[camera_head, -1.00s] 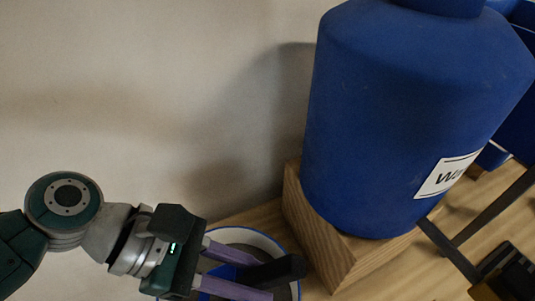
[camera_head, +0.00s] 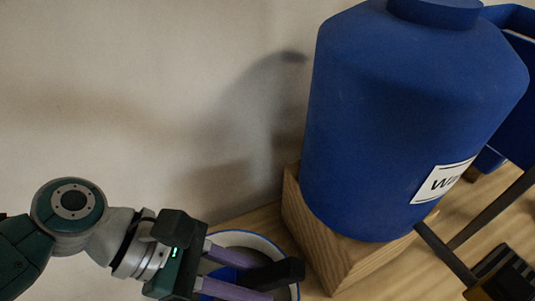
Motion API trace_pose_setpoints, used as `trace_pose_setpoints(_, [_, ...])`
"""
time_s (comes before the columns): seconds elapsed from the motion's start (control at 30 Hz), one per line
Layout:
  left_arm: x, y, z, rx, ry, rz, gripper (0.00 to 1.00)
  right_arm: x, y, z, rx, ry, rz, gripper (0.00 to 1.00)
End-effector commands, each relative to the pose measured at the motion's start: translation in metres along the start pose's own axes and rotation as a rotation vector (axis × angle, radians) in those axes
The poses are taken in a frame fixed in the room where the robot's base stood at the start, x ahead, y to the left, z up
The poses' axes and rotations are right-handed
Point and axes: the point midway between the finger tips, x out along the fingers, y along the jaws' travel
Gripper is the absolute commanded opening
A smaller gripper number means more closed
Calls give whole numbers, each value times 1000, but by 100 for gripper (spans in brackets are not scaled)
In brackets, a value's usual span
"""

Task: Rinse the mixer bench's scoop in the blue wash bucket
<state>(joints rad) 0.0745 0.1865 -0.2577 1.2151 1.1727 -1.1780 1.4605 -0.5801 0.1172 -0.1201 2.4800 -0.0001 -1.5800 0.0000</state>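My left gripper (camera_head: 262,280), with purple fingers, comes in at the lower left over a round white container with a blue rim (camera_head: 256,237). Its fingers lie on either side of a thick black handle (camera_head: 283,271), which looks pinched near the fingertips. A blue part (camera_head: 228,258) shows between the fingers; it seems to be the scoop's, but the fingers hide how it joins the handle. The container's inside looks grey, and its lower part is cut off by the picture edge. I cannot tell whether the scoop touches it. My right gripper is not in view.
A large blue jug (camera_head: 405,120) with a partly readable white label stands on a wooden block (camera_head: 335,255), close right of the container. Blue bins (camera_head: 515,85) are at the upper right. Dark bars and a black item (camera_head: 503,275) lie at the lower right. A plain wall is behind.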

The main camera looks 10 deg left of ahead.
Motion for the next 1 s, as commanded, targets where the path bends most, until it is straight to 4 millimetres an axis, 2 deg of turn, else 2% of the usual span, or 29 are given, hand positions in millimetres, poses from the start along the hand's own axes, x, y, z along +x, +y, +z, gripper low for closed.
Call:
trace_pose_setpoints(0.3, [1, 0, -2, 0, -1, 0, 0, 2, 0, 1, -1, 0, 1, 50])
trace_pose_setpoints(0.63, [19, 0, -23, 0, -1, 0, 0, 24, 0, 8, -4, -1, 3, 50])
trace_pose_setpoints(1.0, [15, 0, -19, 0, -1, 0, 0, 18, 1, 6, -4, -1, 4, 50])
